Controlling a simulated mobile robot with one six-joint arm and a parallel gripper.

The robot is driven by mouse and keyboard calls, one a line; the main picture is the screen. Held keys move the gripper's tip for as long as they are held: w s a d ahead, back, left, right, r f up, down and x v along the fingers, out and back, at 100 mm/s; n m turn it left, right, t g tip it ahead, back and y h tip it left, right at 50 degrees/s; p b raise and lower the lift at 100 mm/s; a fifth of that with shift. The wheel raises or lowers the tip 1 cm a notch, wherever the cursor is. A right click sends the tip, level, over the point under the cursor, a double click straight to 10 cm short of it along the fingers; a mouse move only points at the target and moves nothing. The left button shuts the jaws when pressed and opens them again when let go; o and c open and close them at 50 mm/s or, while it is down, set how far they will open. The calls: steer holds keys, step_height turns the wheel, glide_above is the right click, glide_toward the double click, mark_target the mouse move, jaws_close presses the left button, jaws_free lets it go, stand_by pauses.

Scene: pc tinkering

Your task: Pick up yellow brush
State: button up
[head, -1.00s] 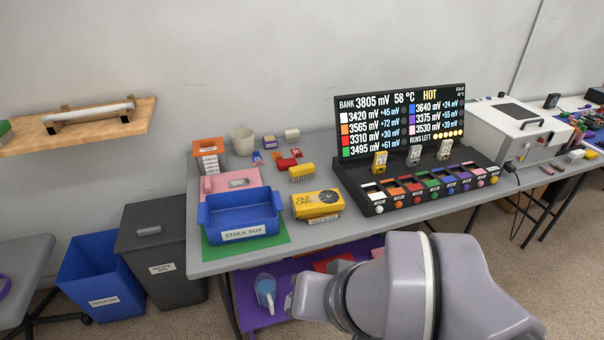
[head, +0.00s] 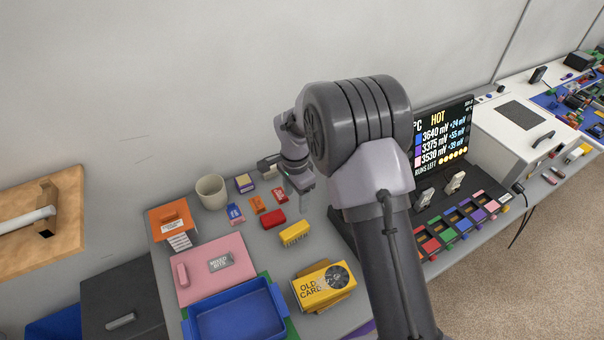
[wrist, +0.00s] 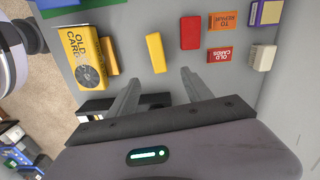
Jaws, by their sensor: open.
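The yellow brush (head: 294,233) lies on the grey table, between the red block and the yellow OLD CARDS box. It also shows in the wrist view (wrist: 155,53), as a plain yellow block. My gripper (wrist: 160,76) is open and empty, its two fingers pointing toward the brush. In the wrist view the brush appears just beyond the fingertips, roughly in line with the gap between them. In the head view my gripper (head: 299,186) hangs above the table, behind the brush and apart from it; my arm hides part of the display behind.
A red block (head: 273,218) lies close behind the brush. The OLD CARDS box (head: 323,287) stands in front of it. A blue tray (head: 281,303) and pink mat (head: 234,262) are to the left. A white cup (head: 212,192) stands farther back.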

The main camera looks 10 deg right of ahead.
mark_target(294, 229)
steer(key=f+b, duration=0.1)
steer(key=f, duration=0.3)
steer(key=f+b, duration=0.1)
steer(key=f, duration=0.3)
steer(key=s+f+b, duration=0.1)
steer(key=f, duration=0.3)
steer(key=shift+s+b, duration=0.1)
steer(key=shift+b, duration=0.25)
steer(key=f, duration=0.2)
steer(key=f+b, duration=0.1)
steer(key=f, duration=0.1)
steer(key=f+b, duration=0.1)
steer(key=shift+a+f, duration=0.35)
steer(key=shift+f, duration=0.05)
steer(key=shift+r, duration=0.1)
jaws_close()
